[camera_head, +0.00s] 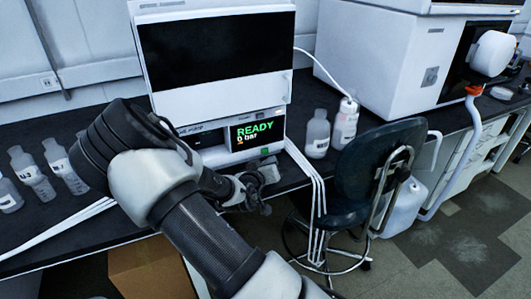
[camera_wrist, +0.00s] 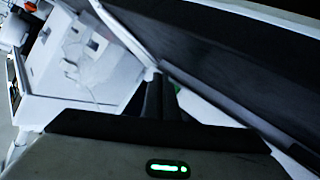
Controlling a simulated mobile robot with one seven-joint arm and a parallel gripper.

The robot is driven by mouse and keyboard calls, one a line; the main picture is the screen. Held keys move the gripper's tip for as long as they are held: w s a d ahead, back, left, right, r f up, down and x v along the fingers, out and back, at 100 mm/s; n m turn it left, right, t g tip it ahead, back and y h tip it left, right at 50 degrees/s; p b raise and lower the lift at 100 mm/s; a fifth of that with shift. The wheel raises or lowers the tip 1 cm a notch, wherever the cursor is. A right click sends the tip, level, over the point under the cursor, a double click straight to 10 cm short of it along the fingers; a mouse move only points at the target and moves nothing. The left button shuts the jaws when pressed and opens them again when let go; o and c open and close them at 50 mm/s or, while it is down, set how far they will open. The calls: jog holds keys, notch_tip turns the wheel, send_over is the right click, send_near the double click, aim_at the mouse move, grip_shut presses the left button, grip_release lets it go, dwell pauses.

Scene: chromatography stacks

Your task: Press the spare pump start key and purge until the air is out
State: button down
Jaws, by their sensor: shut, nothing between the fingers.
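The pump (camera_head: 215,143) is the low unit at the bottom of the white stack on the bench. Its display (camera_head: 254,132) reads READY and 0 bar. A small green key (camera_head: 264,151) is on the pump front below the display. My gripper (camera_head: 268,172) is just below and in front of that key. In the wrist view my gripper (camera_wrist: 158,82) has its dark fingers together and empty.
White tubes (camera_head: 308,175) run down from the stack's right side. Two bottles (camera_head: 317,135) stand right of it, several more (camera_head: 32,175) at left. A dark chair (camera_head: 365,175) stands close at right, and a cardboard box (camera_head: 150,268) lies below the bench.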

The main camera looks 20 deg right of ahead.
jog(key=shift+w, duration=0.8)
jog(key=shift+w, duration=0.1)
dwell(1.4)
jog(key=shift+w, duration=0.35)
jog(key=shift+w, duration=0.5)
dwell(0.9)
jog(key=shift+s, duration=0.95)
jog(key=shift+s, duration=0.1)
jog(key=shift+s, duration=2.4)
